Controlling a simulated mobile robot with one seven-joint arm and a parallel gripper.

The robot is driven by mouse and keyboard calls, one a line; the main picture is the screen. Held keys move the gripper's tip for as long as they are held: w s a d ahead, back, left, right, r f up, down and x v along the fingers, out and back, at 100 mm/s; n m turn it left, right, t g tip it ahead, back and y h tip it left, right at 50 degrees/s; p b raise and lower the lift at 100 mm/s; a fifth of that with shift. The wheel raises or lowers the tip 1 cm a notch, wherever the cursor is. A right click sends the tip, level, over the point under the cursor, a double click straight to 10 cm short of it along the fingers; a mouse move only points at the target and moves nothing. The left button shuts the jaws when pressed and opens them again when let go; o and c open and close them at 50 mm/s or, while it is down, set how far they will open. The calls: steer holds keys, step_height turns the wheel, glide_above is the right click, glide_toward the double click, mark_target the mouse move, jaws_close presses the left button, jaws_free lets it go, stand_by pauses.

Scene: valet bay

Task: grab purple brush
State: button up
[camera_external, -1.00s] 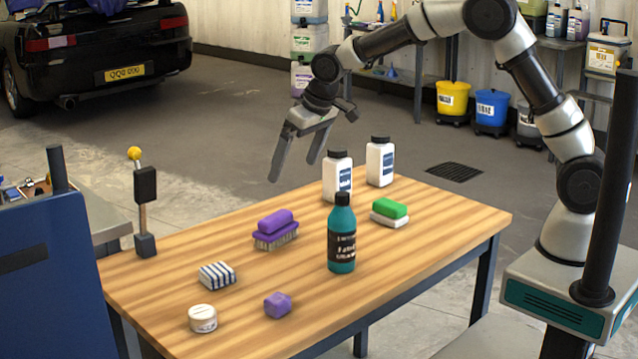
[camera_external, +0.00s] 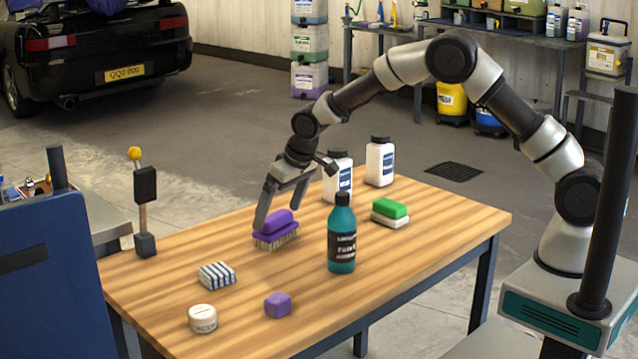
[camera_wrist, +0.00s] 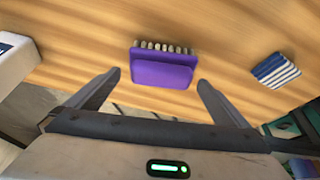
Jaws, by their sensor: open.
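The purple brush (camera_external: 277,229) lies on the wooden table with its pale bristles down and its purple grip on top. My gripper (camera_external: 280,222) is open and lowered at the brush, with one finger showing at its left side in the external view. In the wrist view the brush (camera_wrist: 162,70) is centred just ahead of the two spread fingertips (camera_wrist: 160,80), with a gap on each side. I cannot tell whether either finger touches it.
On the table (camera_external: 420,225), a teal bottle (camera_external: 342,240) and two white bottles (camera_external: 337,178) stand right of the brush. A striped cloth (camera_external: 217,275), white jar (camera_external: 203,318), purple block (camera_external: 278,304) and green-topped sponge (camera_external: 389,210) lie around. Bare wood surrounds the brush.

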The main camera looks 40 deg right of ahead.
mark_target(277, 216)
steer(key=x, duration=0.4)
steer(key=shift+s+b, duration=0.3)
steer(key=shift+b, duration=0.05)
steer(key=c, duration=0.9)
steer(key=shift+r, duration=0.15)
